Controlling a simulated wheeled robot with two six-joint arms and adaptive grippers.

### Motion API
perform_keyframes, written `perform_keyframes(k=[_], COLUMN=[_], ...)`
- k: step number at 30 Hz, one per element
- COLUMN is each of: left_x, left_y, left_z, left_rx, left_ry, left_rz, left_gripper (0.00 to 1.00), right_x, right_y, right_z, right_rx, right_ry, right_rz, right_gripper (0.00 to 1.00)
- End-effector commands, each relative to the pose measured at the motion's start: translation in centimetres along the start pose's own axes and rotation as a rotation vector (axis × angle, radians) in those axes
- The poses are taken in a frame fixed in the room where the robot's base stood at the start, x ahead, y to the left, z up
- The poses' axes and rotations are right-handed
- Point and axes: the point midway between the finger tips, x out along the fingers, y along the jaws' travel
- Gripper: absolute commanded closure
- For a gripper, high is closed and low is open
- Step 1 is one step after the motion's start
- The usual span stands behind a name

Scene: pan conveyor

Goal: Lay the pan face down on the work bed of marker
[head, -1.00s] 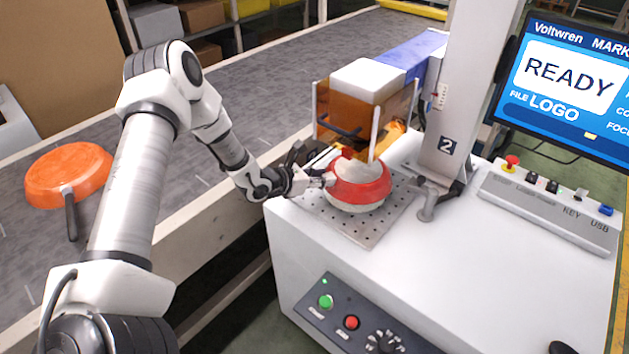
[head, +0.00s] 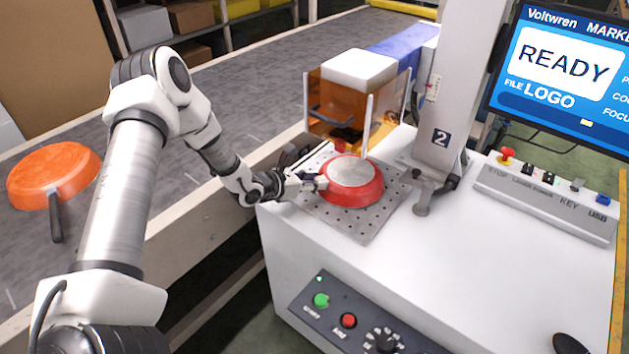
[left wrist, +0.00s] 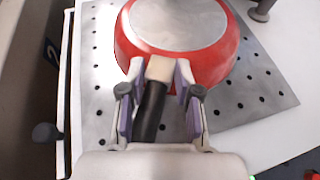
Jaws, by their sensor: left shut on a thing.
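A red pan (head: 352,181) with a pale grey base is over the perforated metal work bed (head: 362,228) of the marker, base up. In the left wrist view the red pan (left wrist: 205,62) shows its grey base, with its dark handle (left wrist: 150,108) running between the fingers. My left gripper (head: 318,183) is shut on the handle; in the left wrist view the gripper (left wrist: 160,105) has a finger on each side of it. Whether the rim fully touches the bed is hard to tell. My right gripper is not in view.
An orange pan (head: 54,175) lies base up on the grey conveyor (head: 230,90) at left. The marker's column (head: 442,120) stands right of the bed, with an amber guard (head: 345,105) behind. A control box (head: 545,205) and a READY screen (head: 563,68) are at right.

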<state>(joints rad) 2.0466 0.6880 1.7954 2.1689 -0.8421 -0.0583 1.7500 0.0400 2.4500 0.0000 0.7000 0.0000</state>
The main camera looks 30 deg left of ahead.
Motion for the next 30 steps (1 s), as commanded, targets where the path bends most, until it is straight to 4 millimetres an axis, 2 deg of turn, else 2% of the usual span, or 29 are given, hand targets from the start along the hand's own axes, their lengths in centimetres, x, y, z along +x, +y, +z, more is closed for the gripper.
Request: perform_keyframes(k=[18,19,21,30], left_x=[0.06,0.06,0.06,-0.01], left_y=[-0.03,-0.03,-0.03,-0.02], left_z=[-0.26,-0.27,-0.27,-0.35], left_rx=[-0.002,-0.002,-0.002,-0.002], left_ry=[0.002,0.002,0.002,0.003], left_rz=[0.0,0.0,0.0,0.0], left_gripper=[1.0,0.6,0.38,0.38], right_x=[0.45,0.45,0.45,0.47], right_y=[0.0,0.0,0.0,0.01], right_z=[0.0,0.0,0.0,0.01], right_rx=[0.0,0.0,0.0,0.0], right_ry=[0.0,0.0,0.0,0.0], right_rz=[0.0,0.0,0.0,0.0], right_gripper=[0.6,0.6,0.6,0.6])
